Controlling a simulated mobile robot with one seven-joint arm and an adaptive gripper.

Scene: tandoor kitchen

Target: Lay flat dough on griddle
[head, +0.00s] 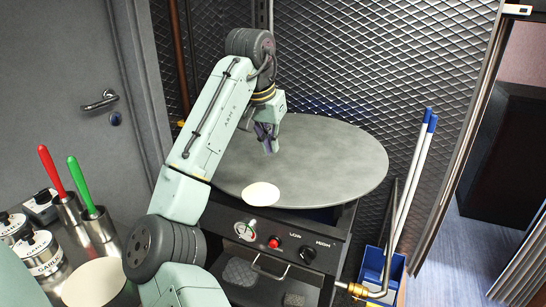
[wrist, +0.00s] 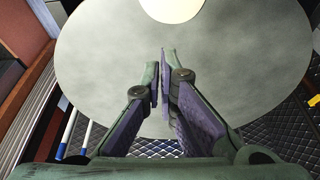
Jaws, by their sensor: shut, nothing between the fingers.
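The griddle (head: 330,160) is a large round grey plate on a dark stand with knobs; it also fills most of the wrist view (wrist: 100,50). A small pale round piece of flat dough (head: 261,194) lies flat on the griddle near its front edge. It shows at the top of the wrist view (wrist: 172,8), partly cut off by the frame. My gripper (head: 270,148) is above the left part of the griddle, apart from the dough. In the wrist view its fingers (wrist: 163,70) are close together with nothing held between them.
A larger pale round thing (head: 95,284) lies at the lower left on a steel counter with labelled jars (head: 38,250) and red- and green-handled tools (head: 87,190) in holders. A blue bucket (head: 383,270) with white poles stands right of the griddle. Mesh walls stand close behind.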

